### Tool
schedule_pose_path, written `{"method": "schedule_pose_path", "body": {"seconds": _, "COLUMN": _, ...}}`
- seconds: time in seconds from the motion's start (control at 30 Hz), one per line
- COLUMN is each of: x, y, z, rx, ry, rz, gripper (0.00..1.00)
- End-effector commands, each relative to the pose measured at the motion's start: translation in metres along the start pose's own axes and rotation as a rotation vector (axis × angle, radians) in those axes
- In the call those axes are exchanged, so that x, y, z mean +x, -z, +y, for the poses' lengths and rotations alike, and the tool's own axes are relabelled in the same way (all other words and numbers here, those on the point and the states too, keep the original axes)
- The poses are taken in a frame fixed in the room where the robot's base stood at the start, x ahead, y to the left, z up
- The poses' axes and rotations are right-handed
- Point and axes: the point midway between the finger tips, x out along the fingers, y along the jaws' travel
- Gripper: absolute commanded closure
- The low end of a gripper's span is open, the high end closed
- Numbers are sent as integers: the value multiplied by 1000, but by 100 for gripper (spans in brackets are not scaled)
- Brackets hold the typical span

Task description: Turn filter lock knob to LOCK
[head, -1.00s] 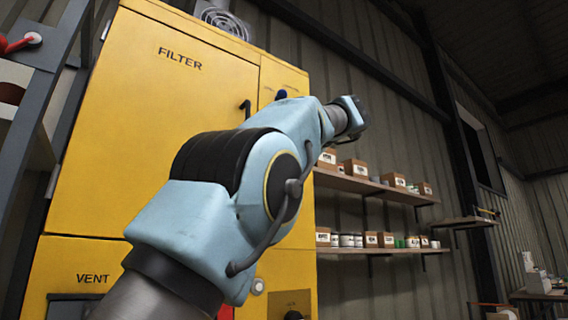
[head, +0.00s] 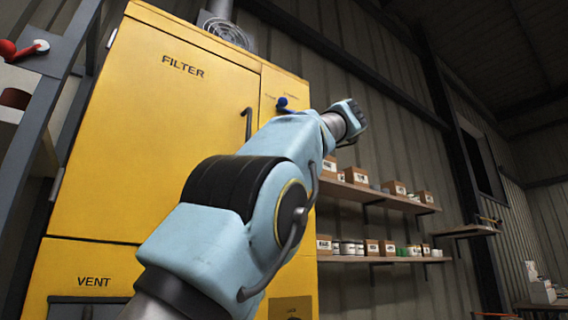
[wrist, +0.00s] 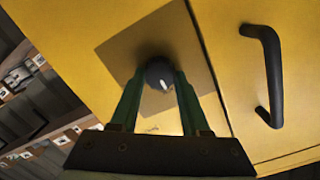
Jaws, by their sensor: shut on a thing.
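The dark round knob (wrist: 159,74), with a white mark on its face, sits on a darker plate (wrist: 188,40) of the yellow cabinet in the wrist view. My gripper (wrist: 160,84) is shut on this knob, one green finger on each side. The white mark lies toward the lower right of the knob in this picture. A small label below it is too blurred to read.
A black door handle (wrist: 268,75) stands close to the right of my gripper in the wrist view. It also shows in the head view (head: 247,125). Shelves (head: 385,196) with boxes stand on the right.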

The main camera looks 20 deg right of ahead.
Motion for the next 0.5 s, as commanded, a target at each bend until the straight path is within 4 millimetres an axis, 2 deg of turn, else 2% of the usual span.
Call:
{"method": "schedule_pose_path", "body": {"seconds": 0.1, "x": 0, "y": -1, "z": 2, "rx": 1, "ry": -2, "rz": -3, "gripper": 100}}
{"method": "schedule_pose_path", "body": {"seconds": 0.13, "x": 0, "y": -1, "z": 2, "rx": 1, "ry": -2, "rz": -4, "gripper": 51}}
{"method": "schedule_pose_path", "body": {"seconds": 0.37, "x": 0, "y": -1, "z": 1, "rx": 1, "ry": -1, "rz": -2, "gripper": 25}}
{"method": "schedule_pose_path", "body": {"seconds": 0.5, "x": 0, "y": 0, "z": 0, "rx": 1, "ry": -1, "rz": -1, "gripper": 24}}
